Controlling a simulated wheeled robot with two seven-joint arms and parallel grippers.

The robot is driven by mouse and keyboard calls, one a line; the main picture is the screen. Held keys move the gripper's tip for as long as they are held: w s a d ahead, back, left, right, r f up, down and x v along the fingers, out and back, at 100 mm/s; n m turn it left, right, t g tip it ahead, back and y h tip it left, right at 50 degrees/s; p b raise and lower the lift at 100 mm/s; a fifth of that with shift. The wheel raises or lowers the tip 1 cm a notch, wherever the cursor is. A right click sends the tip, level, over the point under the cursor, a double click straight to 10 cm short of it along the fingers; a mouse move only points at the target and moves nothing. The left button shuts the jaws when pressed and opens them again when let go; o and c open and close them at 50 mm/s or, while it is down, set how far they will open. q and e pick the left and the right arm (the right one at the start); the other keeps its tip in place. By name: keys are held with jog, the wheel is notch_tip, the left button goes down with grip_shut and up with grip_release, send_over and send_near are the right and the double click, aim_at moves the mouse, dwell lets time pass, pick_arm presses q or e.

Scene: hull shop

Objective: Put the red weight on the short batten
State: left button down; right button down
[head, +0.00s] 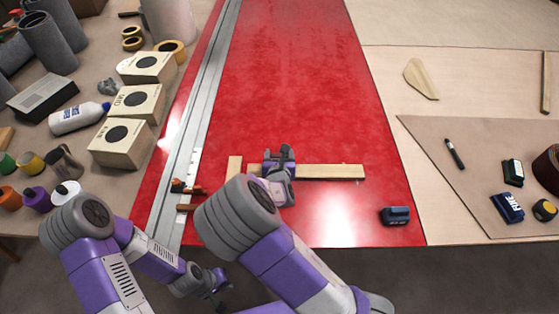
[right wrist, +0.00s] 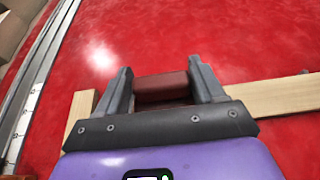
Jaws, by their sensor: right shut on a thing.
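My right gripper (head: 279,155) is over the red table, shut on the red weight (right wrist: 162,88), a dark red block between its fingers in the right wrist view. Whether the weight touches a batten is unclear. My left gripper (head: 222,284) hangs low at the front, its fingers looking apart.
A metal rail (head: 205,110) runs along the table's left side, with a small clamp-like tool (head: 186,187) by it. A dark blue block (head: 395,215) sits at the right front. Wooden boxes (head: 119,143) and bottles crowd the left bench. The far red surface is clear.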

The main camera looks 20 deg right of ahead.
jog(key=shift+w+f, duration=0.1)
jog(key=shift+f, duration=0.6)
jog(key=shift+r, duration=0.1)
jog(key=shift+c, duration=0.6)
grip_release()
jog(key=shift+f, duration=0.2)
